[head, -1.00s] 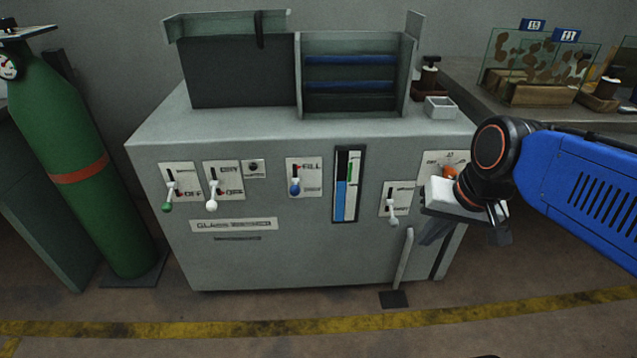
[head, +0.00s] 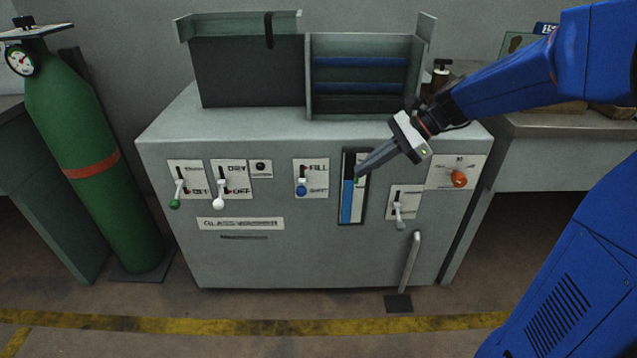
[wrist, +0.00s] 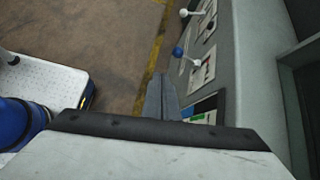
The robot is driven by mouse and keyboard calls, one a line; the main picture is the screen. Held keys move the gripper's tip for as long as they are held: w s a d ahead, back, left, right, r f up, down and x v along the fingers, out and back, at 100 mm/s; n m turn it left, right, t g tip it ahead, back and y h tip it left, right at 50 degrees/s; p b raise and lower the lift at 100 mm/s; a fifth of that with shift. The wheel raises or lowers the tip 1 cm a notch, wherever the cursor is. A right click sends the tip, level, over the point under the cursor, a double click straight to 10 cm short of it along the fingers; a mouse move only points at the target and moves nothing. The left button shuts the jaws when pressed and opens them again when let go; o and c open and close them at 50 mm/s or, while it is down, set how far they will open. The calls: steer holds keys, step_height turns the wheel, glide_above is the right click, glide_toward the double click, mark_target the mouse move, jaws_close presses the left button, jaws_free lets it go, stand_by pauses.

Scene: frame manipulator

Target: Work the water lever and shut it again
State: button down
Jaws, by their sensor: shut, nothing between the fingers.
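The water lever, taken to be the blue-knobbed lever (head: 301,189), is on the front of the grey glass-washer cabinet (head: 300,255). Its plate reads FILL at the top and what looks like SHUT below. The lever points down toward the lower label. Its blue knob also shows in the wrist view (wrist: 178,52), ahead of my fingertips. My gripper (head: 359,172) is shut and empty. It reaches down and left in front of the level gauge (head: 346,203), to the right of the blue lever and apart from it. The gauge shows a blue column; my fingers hide part of it.
Green-knobbed (head: 175,203) and white-knobbed (head: 218,203) levers sit to the left. Another pale lever (head: 400,222) and a red-orange knob (head: 459,178) sit to the right. A bent pipe (head: 411,260) stands before the lower right front. A green gas cylinder (head: 90,190) stands at left.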

steer(key=m+y, duration=0.1)
steer(key=m, duration=0.1)
glide_toward(301, 191)
steer(key=a+f, duration=0.2)
steer(key=w+a+f, duration=0.1)
steer(key=f, duration=0.1)
steer(key=shift+w+a+f, duration=0.15)
steer(key=shift+w+a, duration=0.05)
steer(key=shift+a, duration=0.2)
stand_by(0.5)
steer(key=shift+s+f+n+t, duration=0.25)
steer(key=shift+s+f+t, duration=0.1)
steer(key=shift+f, duration=0.5)
steer(key=shift+s+f+n+t, duration=0.2)
steer(key=shift+s+f+t, duration=0.1)
steer(key=shift+f, duration=0.6)
steer(key=shift+s+f+n+t, duration=0.25)
steer(key=shift+f+t, duration=0.1)
steer(key=shift+f, duration=0.5)
steer(key=shift+f, duration=0.15)
